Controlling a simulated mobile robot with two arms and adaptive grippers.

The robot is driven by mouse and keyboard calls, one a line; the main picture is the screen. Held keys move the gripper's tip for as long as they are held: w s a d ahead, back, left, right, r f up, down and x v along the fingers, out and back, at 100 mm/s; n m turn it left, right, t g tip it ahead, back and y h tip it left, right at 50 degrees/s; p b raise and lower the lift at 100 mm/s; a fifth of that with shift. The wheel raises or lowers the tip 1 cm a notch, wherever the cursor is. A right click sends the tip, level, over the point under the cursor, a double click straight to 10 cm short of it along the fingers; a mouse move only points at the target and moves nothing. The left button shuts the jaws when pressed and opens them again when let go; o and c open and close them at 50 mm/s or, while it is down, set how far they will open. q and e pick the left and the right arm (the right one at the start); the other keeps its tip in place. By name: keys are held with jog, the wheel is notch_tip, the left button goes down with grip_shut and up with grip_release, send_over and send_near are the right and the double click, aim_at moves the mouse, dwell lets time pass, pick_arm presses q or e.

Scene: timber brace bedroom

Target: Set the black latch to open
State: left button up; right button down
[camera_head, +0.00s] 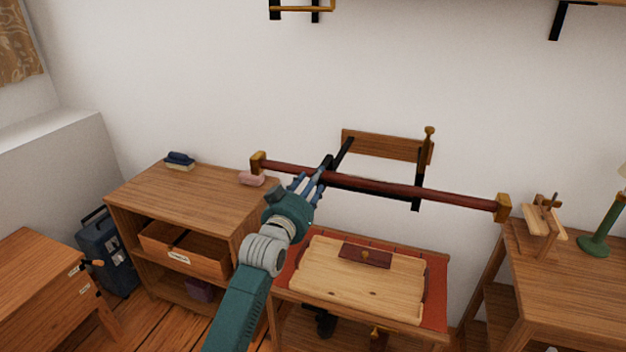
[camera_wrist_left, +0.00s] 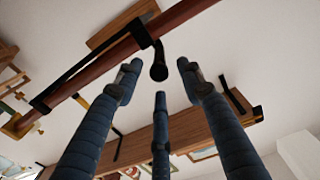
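A long dark red bar (camera_head: 385,187) runs along the wall between wooden end blocks, with a wooden board (camera_head: 385,145) behind it. A black latch (camera_head: 343,154) crosses the bar at a slant at the board's left end. In the left wrist view the black latch (camera_wrist_left: 159,69) shows its round-ended handle, with the red bar (camera_wrist_left: 110,58) behind. My left gripper (camera_head: 316,180) is at the latch's lower end; its fingers partly hide that end. In the left wrist view my left gripper (camera_wrist_left: 160,80) has its fingers spread around the handle's end; contact is unclear. My right gripper is out of view.
Below the bar stands a desk (camera_head: 440,285) with a pale wooden board (camera_head: 325,277) on it. A shelf unit (camera_head: 150,195) stands left. A table with a green lamp (camera_head: 597,240) stands right.

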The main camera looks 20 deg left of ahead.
pick_arm(q)
jog(key=shift+w, duration=0.35)
grip_shut()
